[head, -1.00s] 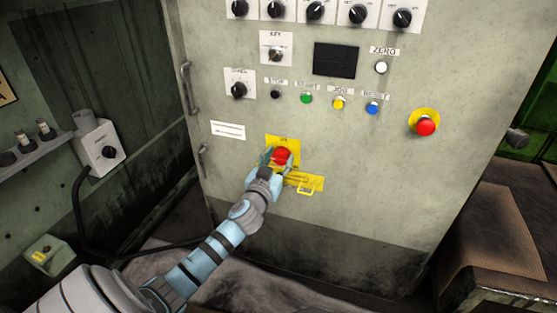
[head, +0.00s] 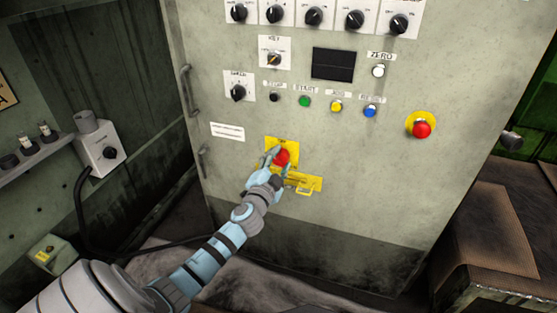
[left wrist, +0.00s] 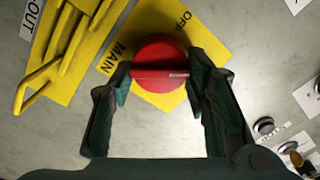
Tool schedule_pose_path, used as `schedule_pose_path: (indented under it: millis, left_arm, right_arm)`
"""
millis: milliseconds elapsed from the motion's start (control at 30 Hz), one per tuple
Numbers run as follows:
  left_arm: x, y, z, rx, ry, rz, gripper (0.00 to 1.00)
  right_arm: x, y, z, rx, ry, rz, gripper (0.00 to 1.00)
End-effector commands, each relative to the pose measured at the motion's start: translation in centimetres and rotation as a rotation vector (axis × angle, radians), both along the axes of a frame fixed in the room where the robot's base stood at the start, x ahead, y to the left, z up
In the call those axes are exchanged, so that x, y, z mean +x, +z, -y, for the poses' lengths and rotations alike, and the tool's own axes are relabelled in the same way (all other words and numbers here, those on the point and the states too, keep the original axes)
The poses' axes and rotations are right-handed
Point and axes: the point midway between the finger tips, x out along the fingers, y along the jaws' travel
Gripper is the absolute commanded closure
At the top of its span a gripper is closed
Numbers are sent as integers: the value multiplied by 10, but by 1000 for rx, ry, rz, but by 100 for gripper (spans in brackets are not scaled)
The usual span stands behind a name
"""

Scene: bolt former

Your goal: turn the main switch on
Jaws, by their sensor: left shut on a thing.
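The main switch is a round red knob (left wrist: 160,66) on a yellow plate (left wrist: 185,20) marked MAIN and OFF in the left wrist view. In the head view the red knob (head: 282,157) shows low on the grey cabinet front, partly behind my gripper. My left gripper (head: 274,160) is shut on the knob, with one finger on each side of it; the fingers (left wrist: 160,82) also show in the left wrist view. A white mark on the knob's grip bar lies toward the right in that view. My right gripper is not in view.
A yellow lockout bracket (head: 305,184) sticks out just below the switch. Above are a row of buttons with a green one (head: 305,102), and a red emergency stop (head: 421,129) at the right. A grey switch box (head: 101,145) stands at the left.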

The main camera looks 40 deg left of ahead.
Motion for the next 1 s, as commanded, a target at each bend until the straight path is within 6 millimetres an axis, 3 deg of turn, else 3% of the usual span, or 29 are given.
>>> schedule_pose_path:
  millis: [600,1000]
  left_arm:
    - [0,-3,1,504,0,-178,85]
    - [0,-4,1,653,-1,-230,85]
  right_arm:
    - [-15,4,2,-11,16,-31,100]
    - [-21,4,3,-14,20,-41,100]
